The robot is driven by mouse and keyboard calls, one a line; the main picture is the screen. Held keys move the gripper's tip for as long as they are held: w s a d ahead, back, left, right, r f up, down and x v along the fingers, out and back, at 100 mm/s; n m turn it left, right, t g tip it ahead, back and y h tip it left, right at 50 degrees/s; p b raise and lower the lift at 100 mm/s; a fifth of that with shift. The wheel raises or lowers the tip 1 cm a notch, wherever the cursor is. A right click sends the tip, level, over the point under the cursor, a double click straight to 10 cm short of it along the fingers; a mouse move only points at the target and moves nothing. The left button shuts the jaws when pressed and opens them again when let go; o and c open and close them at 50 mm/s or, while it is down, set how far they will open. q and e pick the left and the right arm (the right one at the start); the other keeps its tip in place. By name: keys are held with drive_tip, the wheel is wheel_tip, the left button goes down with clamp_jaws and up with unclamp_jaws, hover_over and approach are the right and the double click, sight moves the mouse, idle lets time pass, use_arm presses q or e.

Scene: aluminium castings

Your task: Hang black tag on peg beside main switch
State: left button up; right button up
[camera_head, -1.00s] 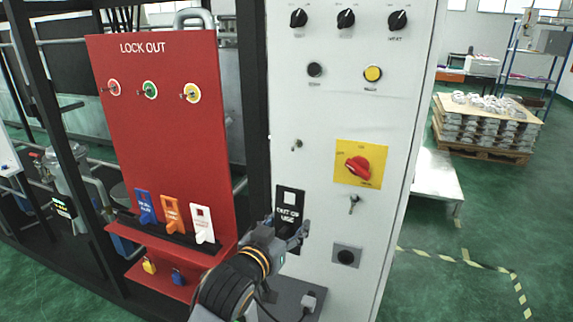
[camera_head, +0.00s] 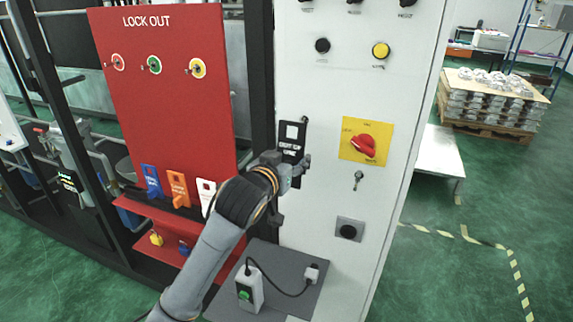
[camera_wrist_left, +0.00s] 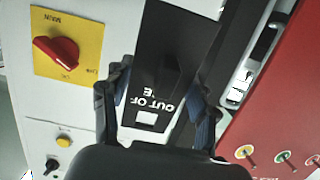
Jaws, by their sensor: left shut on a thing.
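The black "OUT OF USE" tag (camera_head: 291,152) is upright in front of the white panel in the head view. My left gripper (camera_head: 297,173) is shut on its lower part. The tag also shows large in the left wrist view (camera_wrist_left: 178,40), between the fingers of my left gripper (camera_wrist_left: 160,100). The peg (camera_head: 305,120) shows at the tag's upper right edge, partly hidden; I cannot tell whether they touch. The red main switch (camera_head: 363,144) on its yellow plate is right of the tag, and it shows in the wrist view (camera_wrist_left: 56,50). My right gripper is not in view.
A key (camera_head: 358,179) sticks out below the main switch. The red lockout board (camera_head: 165,110) with blue, orange and white tags stands at the left. A grey shelf (camera_head: 285,272) with a green-buttoned box (camera_head: 248,290) is below my left arm.

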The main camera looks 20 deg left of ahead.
use_arm(q)
drive_tip(key=shift+w+d+f, duration=0.1)
drive_tip(key=shift+w, duration=0.45)
drive_tip(key=shift+b+x, duration=0.65)
drive_tip(key=shift+x, duration=0.35)
drive_tip(key=x, duration=0.2)
drive_tip(key=shift+w+f, duration=0.15)
drive_tip(key=shift+w, duration=0.25)
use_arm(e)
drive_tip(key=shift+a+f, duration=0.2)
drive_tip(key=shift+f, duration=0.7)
use_arm(q)
drive_tip(key=o, duration=1.2)
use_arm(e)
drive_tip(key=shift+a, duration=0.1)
